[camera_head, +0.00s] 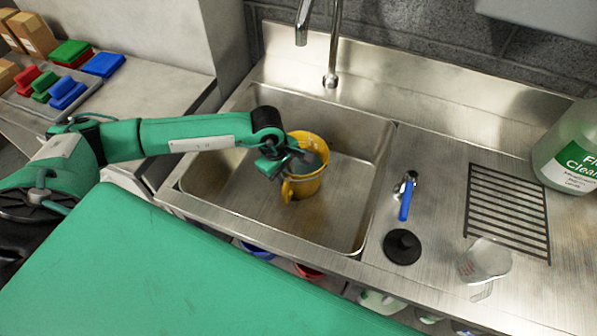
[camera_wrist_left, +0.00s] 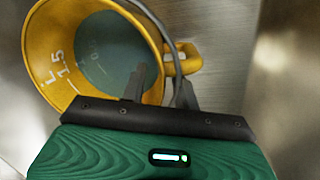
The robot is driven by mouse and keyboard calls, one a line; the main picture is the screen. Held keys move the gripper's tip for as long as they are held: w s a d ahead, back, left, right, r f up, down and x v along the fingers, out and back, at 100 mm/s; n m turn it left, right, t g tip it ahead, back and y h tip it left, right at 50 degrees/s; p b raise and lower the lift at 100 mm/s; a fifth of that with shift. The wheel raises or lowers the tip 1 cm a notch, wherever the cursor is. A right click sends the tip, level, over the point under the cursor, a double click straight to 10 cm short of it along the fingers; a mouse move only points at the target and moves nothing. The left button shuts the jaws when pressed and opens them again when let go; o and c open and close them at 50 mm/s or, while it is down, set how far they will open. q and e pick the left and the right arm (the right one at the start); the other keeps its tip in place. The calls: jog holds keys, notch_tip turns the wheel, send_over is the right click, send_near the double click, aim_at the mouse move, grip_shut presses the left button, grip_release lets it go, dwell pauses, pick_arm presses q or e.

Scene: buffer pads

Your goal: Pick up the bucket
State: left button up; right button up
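A yellow bucket (camera_head: 305,186) stands in the steel sink (camera_head: 230,195), toward its middle. Its inside looks grey-blue, and it has a small loop on one side. In the left wrist view the bucket (camera_wrist_left: 48,45) fills the upper left, with white volume marks inside and a thin grey curved piece near the loop. My left gripper (camera_head: 290,160) is over the bucket's rim. In the left wrist view its fingers (camera_wrist_left: 160,90) are apart, one over the bucket's inside and one outside near the loop. I cannot tell whether they touch it. My right gripper is not in view.
A faucet (camera_head: 332,45) rises behind the sink. On the right counter are a blue-handled tap (camera_head: 405,195), a black stopper (camera_head: 402,247), a clear cup (camera_head: 485,262), a drain grille (camera_head: 508,210) and a large cleaner bottle (camera_head: 570,150). Coloured pads (camera_head: 65,92) lie at the left.

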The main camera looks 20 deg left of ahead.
pick_arm(q)
jog(key=c, duration=0.6)
grip_shut()
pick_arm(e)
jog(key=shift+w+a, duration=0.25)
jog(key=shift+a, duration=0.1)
pick_arm(q)
jog(key=shift+w, duration=0.1)
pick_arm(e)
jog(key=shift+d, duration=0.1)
pick_arm(q)
jog(key=shift+r, duration=0.1)
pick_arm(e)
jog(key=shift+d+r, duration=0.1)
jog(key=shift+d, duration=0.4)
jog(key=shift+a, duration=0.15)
pick_arm(q)
jog(key=shift+w, duration=0.1)
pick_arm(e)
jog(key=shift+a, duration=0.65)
